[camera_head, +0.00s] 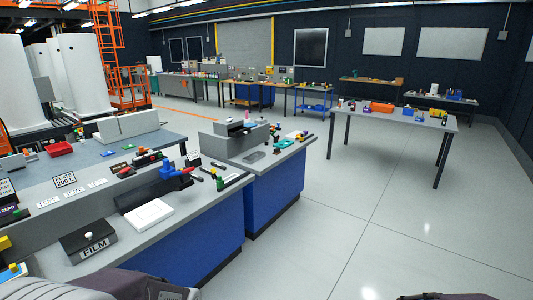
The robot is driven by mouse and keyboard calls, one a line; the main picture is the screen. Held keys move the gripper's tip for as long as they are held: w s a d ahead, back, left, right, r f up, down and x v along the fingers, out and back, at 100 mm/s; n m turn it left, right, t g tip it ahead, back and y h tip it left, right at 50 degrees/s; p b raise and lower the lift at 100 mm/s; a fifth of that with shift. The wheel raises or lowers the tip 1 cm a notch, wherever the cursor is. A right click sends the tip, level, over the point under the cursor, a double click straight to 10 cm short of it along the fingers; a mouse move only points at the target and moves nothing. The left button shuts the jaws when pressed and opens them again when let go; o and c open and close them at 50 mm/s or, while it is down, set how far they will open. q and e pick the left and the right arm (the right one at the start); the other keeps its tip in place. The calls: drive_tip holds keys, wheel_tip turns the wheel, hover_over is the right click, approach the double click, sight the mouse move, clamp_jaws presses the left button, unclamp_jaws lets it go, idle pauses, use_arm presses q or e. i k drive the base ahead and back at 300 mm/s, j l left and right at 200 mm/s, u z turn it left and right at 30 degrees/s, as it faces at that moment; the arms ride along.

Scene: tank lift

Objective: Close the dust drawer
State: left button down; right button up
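I cannot clearly make out a dust drawer. A grey box-shaped machine (222,144) with a dark recess on top sits on the grey-topped blue cabinet near the middle. Whether it contains the drawer, and whether anything on it is open, is too small to tell. Neither gripper shows in the head view. Only dark and grey parts of my own body show along the bottom edge.
A nearer bench (190,200) holds a box marked FILM (88,242), a white block (149,214) and a blue-and-red tool (174,176). A table (395,117) with orange and blue bins stands at the right. The floor (330,220) between is clear.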

sight(240, 131)
drive_tip(key=i+j, duration=0.1)
drive_tip(key=i, duration=1.55)
drive_tip(key=i+j, duration=0.15)
drive_tip(key=i, duration=0.7)
drive_tip(key=i+z, duration=0.1)
drive_tip(key=i, duration=0.75)
drive_tip(key=i+j+z, duration=0.2)
drive_tip(key=i, duration=0.3)
